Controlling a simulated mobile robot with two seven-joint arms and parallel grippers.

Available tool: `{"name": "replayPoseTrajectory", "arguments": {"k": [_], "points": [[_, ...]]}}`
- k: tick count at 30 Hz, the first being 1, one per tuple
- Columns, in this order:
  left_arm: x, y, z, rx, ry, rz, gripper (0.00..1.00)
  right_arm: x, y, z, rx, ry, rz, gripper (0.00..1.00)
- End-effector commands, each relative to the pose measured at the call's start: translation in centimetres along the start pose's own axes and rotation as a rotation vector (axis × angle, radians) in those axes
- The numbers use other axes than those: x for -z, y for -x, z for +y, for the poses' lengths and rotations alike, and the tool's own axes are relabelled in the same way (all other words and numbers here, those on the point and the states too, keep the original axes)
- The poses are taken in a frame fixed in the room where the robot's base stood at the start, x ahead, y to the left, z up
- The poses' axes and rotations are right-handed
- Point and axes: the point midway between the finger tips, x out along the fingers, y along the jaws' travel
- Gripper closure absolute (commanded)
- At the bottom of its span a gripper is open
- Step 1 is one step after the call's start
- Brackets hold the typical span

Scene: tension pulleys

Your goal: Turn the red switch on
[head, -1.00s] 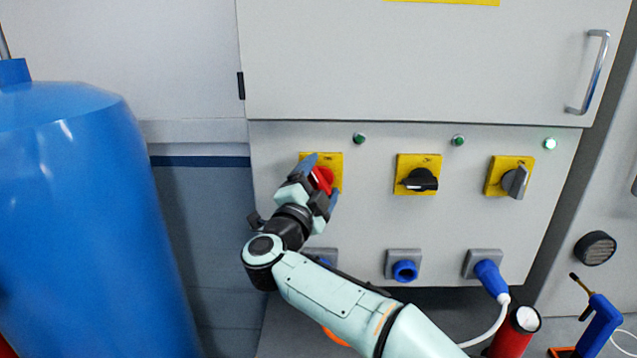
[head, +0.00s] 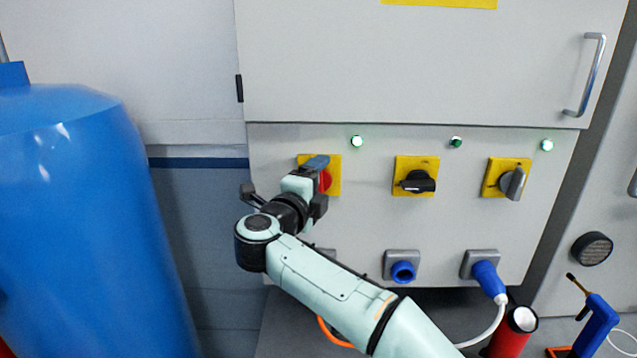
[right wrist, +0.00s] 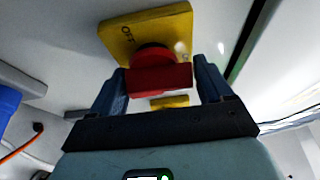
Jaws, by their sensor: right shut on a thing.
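The red switch (head: 325,181) sits on a yellow plate (head: 334,165) at the left of the panel's switch row. My right gripper (head: 318,172) is at the switch and partly covers it. In the right wrist view the red switch (right wrist: 160,78) lies between the two blue fingers of my right gripper (right wrist: 160,90), which is shut on its handle. The yellow plate (right wrist: 118,38) shows the letters OFF there. A green lamp (head: 357,142) above the red switch is lit. My left gripper is not in view.
A black switch (head: 418,182) and a grey switch (head: 514,183) are to the right on the same panel. Below are blue sockets (head: 403,271), one with a plug (head: 489,279). A large blue tank (head: 90,220) stands at the left.

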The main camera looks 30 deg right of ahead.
Motion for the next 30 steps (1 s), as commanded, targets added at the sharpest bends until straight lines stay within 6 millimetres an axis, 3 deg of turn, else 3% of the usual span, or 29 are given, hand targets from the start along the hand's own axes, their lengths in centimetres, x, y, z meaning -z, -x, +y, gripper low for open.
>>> {"name": "replayPoseTrajectory", "arguments": {"k": [10, 11, 12, 23, 30], "points": [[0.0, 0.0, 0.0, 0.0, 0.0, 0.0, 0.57, 0.0, 0.0, 0.0, -0.002, -0.008, 0.0, 0.51], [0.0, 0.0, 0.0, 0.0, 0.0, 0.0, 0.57, 0.0, 0.0, 0.0, -0.002, -0.008, 0.0, 0.14], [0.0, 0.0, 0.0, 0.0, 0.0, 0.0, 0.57, 0.0, 0.0, 0.0, -0.002, -0.008, 0.0, 0.01], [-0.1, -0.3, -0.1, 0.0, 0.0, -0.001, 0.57, 0.0, 0.8, 0.0, -0.002, -0.006, -0.002, 0.0], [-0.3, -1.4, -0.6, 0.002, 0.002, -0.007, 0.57, -0.1, 5.5, 0.2, -0.002, -0.006, -0.006, 0.0]]}}
